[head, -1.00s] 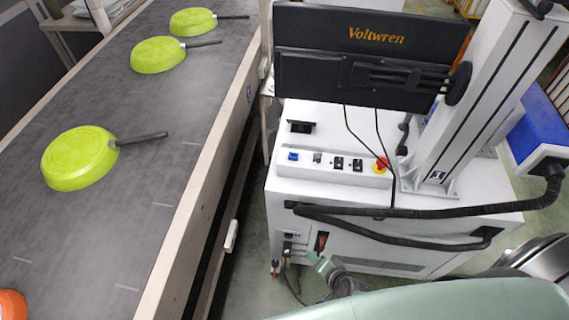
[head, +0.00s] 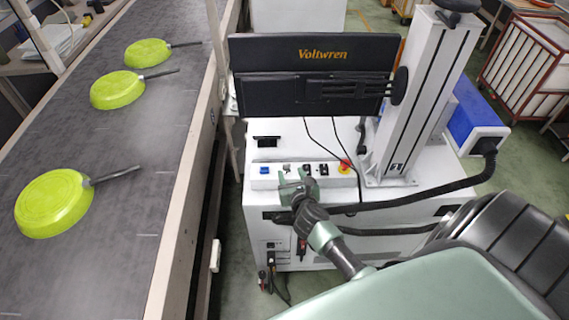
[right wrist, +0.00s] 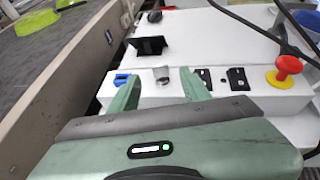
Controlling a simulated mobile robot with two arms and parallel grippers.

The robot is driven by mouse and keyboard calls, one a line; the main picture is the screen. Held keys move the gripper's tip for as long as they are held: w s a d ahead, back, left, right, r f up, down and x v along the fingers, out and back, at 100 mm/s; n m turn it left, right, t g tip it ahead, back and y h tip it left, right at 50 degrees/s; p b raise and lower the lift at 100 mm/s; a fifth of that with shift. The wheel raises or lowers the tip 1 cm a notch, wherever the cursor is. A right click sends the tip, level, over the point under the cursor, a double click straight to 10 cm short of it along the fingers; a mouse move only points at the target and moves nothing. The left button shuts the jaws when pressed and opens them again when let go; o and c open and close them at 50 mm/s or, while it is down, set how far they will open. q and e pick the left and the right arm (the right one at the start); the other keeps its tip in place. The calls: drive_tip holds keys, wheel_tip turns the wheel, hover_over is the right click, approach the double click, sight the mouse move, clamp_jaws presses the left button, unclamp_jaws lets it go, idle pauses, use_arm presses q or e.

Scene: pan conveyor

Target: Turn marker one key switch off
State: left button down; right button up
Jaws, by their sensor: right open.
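The white marker machine (head: 340,254) stands beside the conveyor and has a switch panel along its front edge. In the right wrist view, a small silver key switch (right wrist: 162,75) is on this panel, between a blue switch (right wrist: 121,80) and two black switches (right wrist: 221,78). My right gripper (head: 297,184) is at the panel, and in the wrist view its open green fingers (right wrist: 160,86) reach toward the panel, one on each side of the key switch. I cannot tell whether they touch it. My left gripper is not in view.
A red emergency stop (right wrist: 286,69) on a yellow base sits at the panel's right end. Black cables hang above the panel, and a thick black hose (head: 425,197) runs along the machine's front. Upturned green pans (head: 54,203) lie on the conveyor (head: 120,215) at left.

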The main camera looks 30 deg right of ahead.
sight(287, 165)
drive_tip(key=b+x, duration=0.1)
drive_tip(key=x, duration=0.6)
drive_tip(key=shift+w+d+f, duration=0.1)
drive_tip(key=shift+w+f, duration=0.1)
drive_tip(key=shift+w, duration=0.15)
clamp_jaws()
